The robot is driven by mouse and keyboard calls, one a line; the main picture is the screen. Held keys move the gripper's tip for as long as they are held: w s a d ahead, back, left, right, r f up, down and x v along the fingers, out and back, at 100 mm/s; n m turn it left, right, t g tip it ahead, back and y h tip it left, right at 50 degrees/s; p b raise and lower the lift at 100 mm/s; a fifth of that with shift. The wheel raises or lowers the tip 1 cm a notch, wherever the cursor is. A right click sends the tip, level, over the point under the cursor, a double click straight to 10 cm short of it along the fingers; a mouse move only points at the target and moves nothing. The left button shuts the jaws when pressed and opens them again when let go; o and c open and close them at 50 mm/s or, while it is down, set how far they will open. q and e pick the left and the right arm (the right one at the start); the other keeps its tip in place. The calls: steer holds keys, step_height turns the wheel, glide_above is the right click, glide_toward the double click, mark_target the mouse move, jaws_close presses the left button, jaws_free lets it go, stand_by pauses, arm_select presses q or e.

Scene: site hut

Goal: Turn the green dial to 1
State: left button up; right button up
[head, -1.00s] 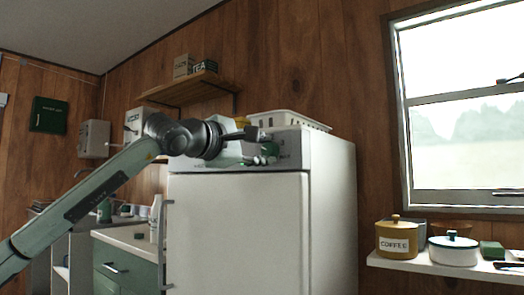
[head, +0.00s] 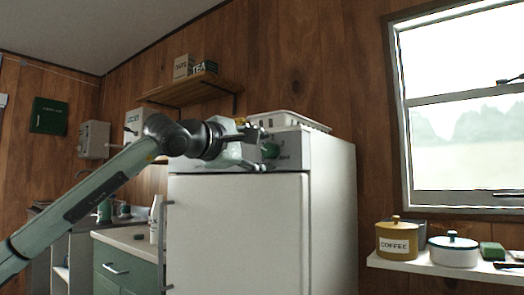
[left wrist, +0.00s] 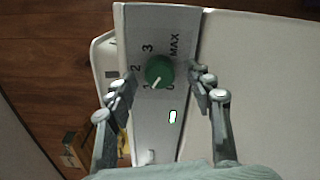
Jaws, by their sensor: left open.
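The green dial (left wrist: 159,70) is on the grey control panel (left wrist: 150,120) in the left wrist view, ringed by the marks 0, 1, 2, 3 and MAX. Its pale pointer line slants to the lower left, close to the 1; the exact alignment is hard to tell. In the head view the dial (head: 270,150) shows at the top front of the white fridge (head: 238,230). My left gripper (head: 261,151) is open in front of it. In the left wrist view its fingers (left wrist: 160,79) stand on either side of the dial, apart from it. My right gripper is not in view.
A white rack (head: 295,121) stands on top of the fridge. A wooden shelf (head: 190,90) with boxes is on the wall behind. A small green-white light (left wrist: 173,117) is on the panel below the dial. A windowsill shelf (head: 440,266) holds a coffee tin and a pot.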

arm_select(q)
steer(key=v, duration=1.2)
